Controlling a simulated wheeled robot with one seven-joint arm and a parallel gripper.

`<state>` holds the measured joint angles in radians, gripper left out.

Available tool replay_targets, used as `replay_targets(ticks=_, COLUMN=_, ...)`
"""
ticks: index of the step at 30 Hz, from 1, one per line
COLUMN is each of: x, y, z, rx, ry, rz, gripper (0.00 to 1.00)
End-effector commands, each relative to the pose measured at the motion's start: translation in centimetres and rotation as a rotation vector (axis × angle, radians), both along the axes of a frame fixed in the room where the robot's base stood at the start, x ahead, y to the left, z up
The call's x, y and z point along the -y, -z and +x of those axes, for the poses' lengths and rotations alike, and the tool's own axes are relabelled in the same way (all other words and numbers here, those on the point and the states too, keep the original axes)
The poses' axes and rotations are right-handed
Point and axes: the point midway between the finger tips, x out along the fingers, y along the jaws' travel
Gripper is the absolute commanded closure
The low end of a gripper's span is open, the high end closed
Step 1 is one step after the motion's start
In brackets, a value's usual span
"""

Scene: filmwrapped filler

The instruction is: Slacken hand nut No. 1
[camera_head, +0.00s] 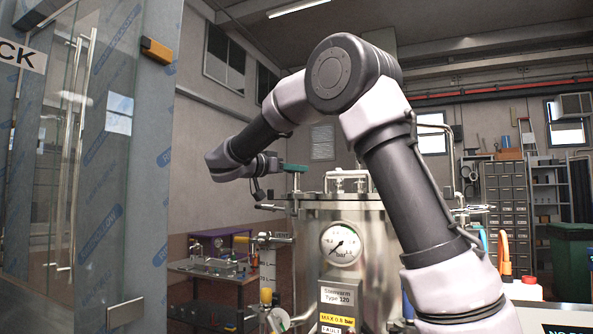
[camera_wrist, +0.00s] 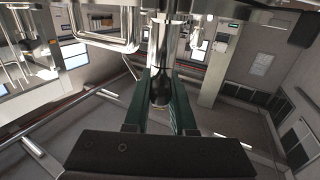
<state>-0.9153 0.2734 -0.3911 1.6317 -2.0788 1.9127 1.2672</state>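The steel vessel (camera_head: 375,265) stands at the centre of the head view, with a round gauge (camera_head: 341,244) on its front. My arm arches over it, and my gripper (camera_head: 297,168) is at the left side of its lid, green fingers pointing right. In the wrist view, my gripper's two green fingers (camera_wrist: 163,78) stand on either side of a dark rounded piece (camera_wrist: 160,93) below a steel rod. It may be a hand nut; no number is readable. I cannot tell whether the fingers touch it. In the head view, the piece between the fingers is too small to make out.
A lid handle (camera_head: 348,181) rises above the vessel. Piping and a valve with a yellow part (camera_head: 266,296) stand at the vessel's left. A glass door (camera_head: 60,150) is at far left, a low bench (camera_head: 215,268) behind. Drawer cabinets (camera_head: 505,200) and a green bin (camera_head: 572,245) are at right.

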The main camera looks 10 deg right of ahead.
Motion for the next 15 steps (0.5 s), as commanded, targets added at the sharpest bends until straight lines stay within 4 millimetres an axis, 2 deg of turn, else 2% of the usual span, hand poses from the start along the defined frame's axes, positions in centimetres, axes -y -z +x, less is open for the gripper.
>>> replay_targets(ticks=8, x=0.02, y=0.00, z=-0.05, rx=0.000, ry=-0.021, rz=0.001, gripper=1.00)
replay_targets(ticks=15, x=0.11, y=0.00, z=-0.11, rx=-0.002, ry=-0.132, rz=0.002, gripper=1.00)
